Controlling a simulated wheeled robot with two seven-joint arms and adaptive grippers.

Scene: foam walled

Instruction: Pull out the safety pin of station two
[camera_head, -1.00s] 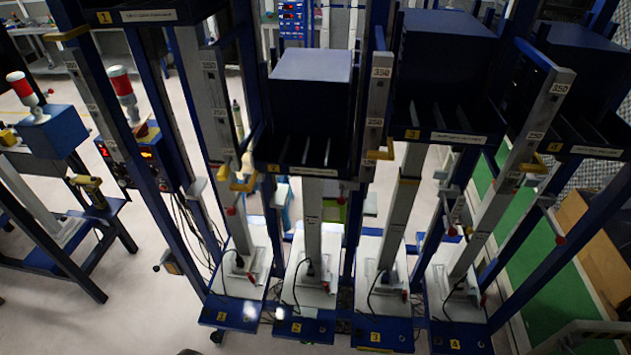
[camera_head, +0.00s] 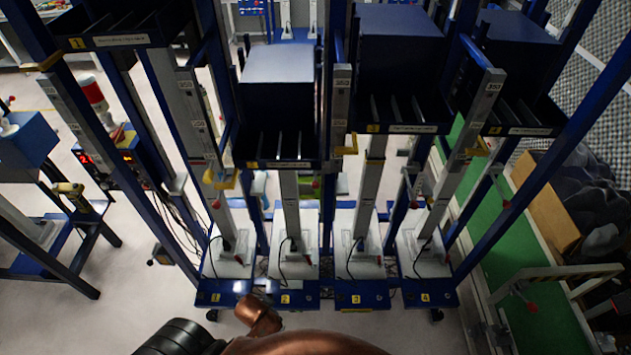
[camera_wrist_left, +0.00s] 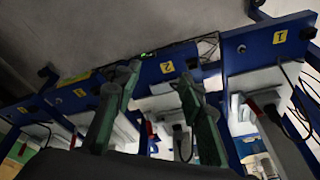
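Station two is the second tower from the left, with a blue base plate marked 2 (camera_head: 300,301) and a dark box (camera_head: 278,90) on its carriage. Its plate also shows in the left wrist view (camera_wrist_left: 155,72). A yellow handle (camera_head: 222,179) sits left of the carriage and another (camera_head: 347,146) right of it; a red knob (camera_head: 315,184) hangs below. I cannot tell which part is the safety pin. My left gripper (camera_wrist_left: 158,76) has its two green fingers apart with nothing visibly between them. It is not distinguishable in the head view. My right gripper is not in view.
Towers one, three (camera_head: 362,300) and four stand close beside it, with slanted blue posts between. A blue table (camera_head: 60,245) is at the left, a green conveyor (camera_head: 500,260) at the right. Bare floor lies in front at the left. My copper-coloured arm link (camera_head: 260,314) shows at bottom.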

